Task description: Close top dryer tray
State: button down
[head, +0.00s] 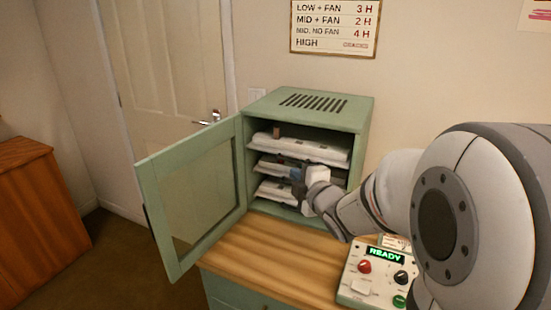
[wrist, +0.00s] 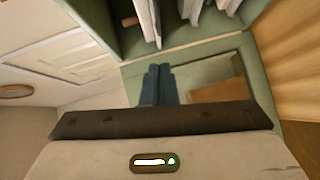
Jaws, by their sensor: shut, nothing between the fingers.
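The green dryer cabinet (head: 310,110) stands on a wooden counter with its glazed door (head: 190,195) swung open to the left. Inside are three stacked white trays. The top tray (head: 300,147) sits in the upper slot, with a small brown thing on its left end. The middle tray (head: 270,168) and bottom tray (head: 275,192) lie below, partly hidden by my arm. My gripper (head: 297,173) is in front of the cabinet opening at about middle tray height. In the wrist view its blue fingers (wrist: 157,85) are together and empty, with tray edges (wrist: 150,20) beyond them.
A control box (head: 375,275) with a lit READY display stands on the wooden counter (head: 270,255) at the right. The open door bounds the space on the left. A wooden cabinet (head: 25,210) stands far left. A rate chart (head: 335,25) hangs on the wall.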

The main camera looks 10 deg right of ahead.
aim_at(288, 160)
jog(key=w, duration=0.2)
jog(key=w+f+p, duration=0.1)
jog(key=w, duration=0.2)
jog(key=w+p, duration=0.1)
jog(key=w, duration=0.1)
jog(key=shift+w+d+f, duration=0.15)
jog(key=shift+w+d, duration=0.05)
jog(key=shift+d, duration=0.1)
jog(key=shift+w+d+f, duration=0.15)
jog(key=shift+w+d, duration=0.05)
jog(key=shift+w, duration=0.15)
jog(key=shift+w, duration=0.1)
